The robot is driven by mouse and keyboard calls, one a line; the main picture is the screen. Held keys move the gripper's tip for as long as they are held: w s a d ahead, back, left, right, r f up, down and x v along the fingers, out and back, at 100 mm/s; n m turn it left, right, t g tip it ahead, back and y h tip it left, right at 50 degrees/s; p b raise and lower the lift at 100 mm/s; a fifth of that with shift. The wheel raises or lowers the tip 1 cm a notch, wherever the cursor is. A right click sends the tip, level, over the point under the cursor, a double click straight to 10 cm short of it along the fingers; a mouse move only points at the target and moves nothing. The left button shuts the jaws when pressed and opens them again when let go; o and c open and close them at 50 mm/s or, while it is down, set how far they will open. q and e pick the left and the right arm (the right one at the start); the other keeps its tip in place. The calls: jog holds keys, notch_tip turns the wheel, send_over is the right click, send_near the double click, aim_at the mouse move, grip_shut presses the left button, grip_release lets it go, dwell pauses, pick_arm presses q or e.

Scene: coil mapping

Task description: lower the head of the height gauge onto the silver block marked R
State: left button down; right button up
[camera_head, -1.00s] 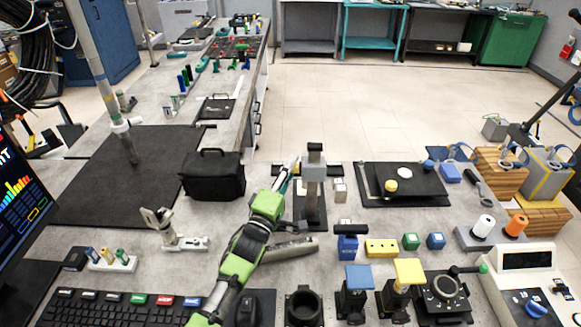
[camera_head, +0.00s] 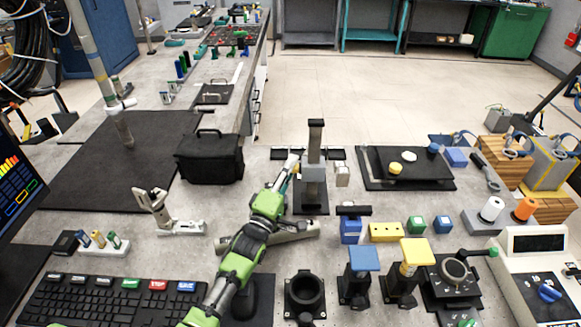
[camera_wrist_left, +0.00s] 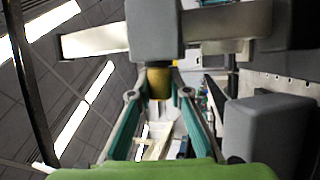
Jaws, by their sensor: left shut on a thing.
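The height gauge stands upright on a dark base, its dark column (camera_head: 316,138) rising above its grey head (camera_head: 314,171). My left gripper (camera_head: 291,167) reaches the head from its left side. In the left wrist view, the teal fingers (camera_wrist_left: 158,100) are closed around a small brass-coloured knob (camera_wrist_left: 158,83) below the grey head (camera_wrist_left: 153,30). A small silver block (camera_head: 342,174) is just right of the gauge head in the head view. No letter on it is legible, so I cannot tell whether it is R. My right gripper is out of view.
A black bag (camera_head: 209,160) stands left of the gauge. A black plate (camera_head: 425,178) with small pieces lies to the right. Blue and yellow blocks (camera_head: 385,232) and black fixtures (camera_head: 304,297) crowd the front.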

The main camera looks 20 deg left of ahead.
pick_arm(q)
jog(key=c, duration=1.9)
grip_release()
jog(key=shift+f, duration=0.1)
jog(key=r+v, duration=0.1)
jog(key=v, duration=0.3)
jog(key=r+v, duration=0.1)
jog(key=v, duration=0.8)
jog(key=shift+s+r, duration=0.3)
jog(key=shift+r, duration=0.1)
